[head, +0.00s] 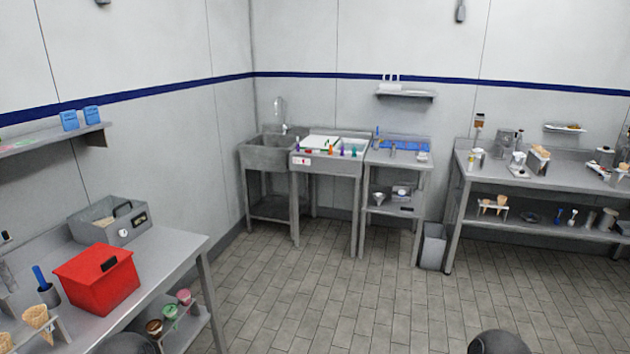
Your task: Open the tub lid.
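Several things could be the tub, and I cannot tell which one is meant. A red box (97,284) with a black piece on its top stands on the left counter and looks closed. Behind it is a grey container (124,233) with a dark handle and pale contents showing. Small tubs with brown (154,327), green (170,312) and pink (184,297) tops sit on the shelf under that counter. A white flat panel (320,142) lies on the unit beside the sink. Neither of my grippers is in view; only dark rounded parts of mine show at the bottom edge.
The left counter (178,246) also holds a dark cup (48,294) with a blue-handled tool and cones in a holder (37,318). A sink (267,145), a side table (399,158) and a long bench (535,179) line the far side. The tiled floor (340,300) between is clear.

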